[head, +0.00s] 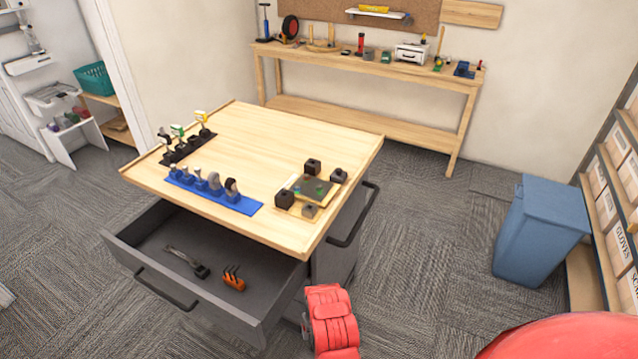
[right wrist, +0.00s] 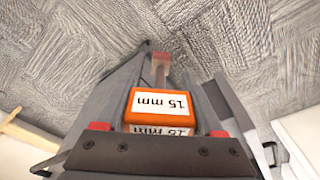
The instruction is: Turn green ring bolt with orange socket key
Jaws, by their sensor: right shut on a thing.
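In the right wrist view my right gripper (right wrist: 160,78) is shut on the orange socket key (right wrist: 160,104). Its orange block handle carries a white "15 mm" label, and a thin shaft points away from the wrist. The key's far end is hard to make out. In the head view, small green parts (head: 320,188) sit on a dark plate (head: 311,182) near the right corner of the workbench. One may be the green ring bolt, but they are too small to tell.
Black blocks (head: 285,199) surround the plate. A blue rack (head: 237,204) and a dark rack of tools (head: 181,152) stand on the workbench (head: 262,135). Its open drawer (head: 160,238) holds a dark tool and an orange piece (head: 233,279). A blue bin (head: 540,230) stands at right.

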